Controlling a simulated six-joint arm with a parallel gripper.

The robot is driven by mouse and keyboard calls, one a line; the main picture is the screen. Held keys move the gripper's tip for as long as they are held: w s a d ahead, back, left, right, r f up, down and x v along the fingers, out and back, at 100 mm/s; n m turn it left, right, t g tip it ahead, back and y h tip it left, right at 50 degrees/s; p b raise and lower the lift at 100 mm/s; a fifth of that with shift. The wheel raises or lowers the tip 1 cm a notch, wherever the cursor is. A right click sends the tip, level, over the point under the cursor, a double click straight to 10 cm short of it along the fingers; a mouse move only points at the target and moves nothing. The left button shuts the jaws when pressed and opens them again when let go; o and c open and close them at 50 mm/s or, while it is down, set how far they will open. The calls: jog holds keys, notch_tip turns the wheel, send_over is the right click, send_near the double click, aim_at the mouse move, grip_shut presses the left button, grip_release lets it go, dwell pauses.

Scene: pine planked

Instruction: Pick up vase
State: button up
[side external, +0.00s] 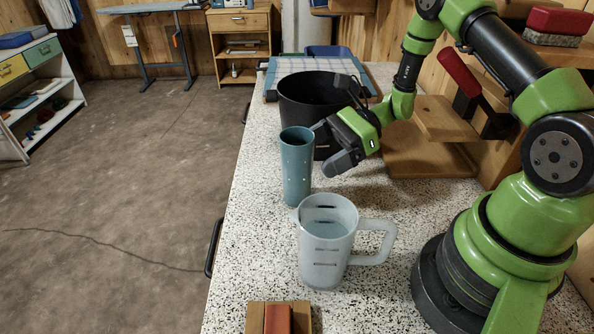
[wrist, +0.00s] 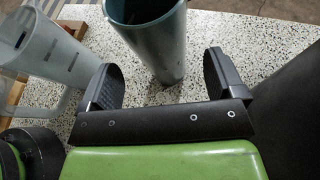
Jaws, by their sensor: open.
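The vase (side external: 297,168) is a tall, teal, slightly flared cylinder standing upright on the speckled counter in the side view. In the wrist view the vase (wrist: 150,38) stands ahead of my gripper, roughly between the lines of the two fingers. My gripper (side external: 331,148) is just right of the vase in the side view, tilted down toward it, with its fingers spread. In the wrist view my gripper (wrist: 165,80) is open, with nothing clamped between the fingers. The vase's lower end shows near the fingertips; I cannot tell whether they touch it.
A translucent measuring jug (side external: 326,240) stands in front of the vase; it also shows left in the wrist view (wrist: 35,50). A black bin (side external: 310,95) stands close behind. A wooden stand (side external: 420,160) is at the right. A wooden block with a red top (side external: 278,318) sits at the front.

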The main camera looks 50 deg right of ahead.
aim_at(300, 163)
jog(key=x, duration=0.5)
jog(key=shift+d, duration=0.1)
jog(key=c, duration=1.2)
jog(key=shift+r, duration=0.2)
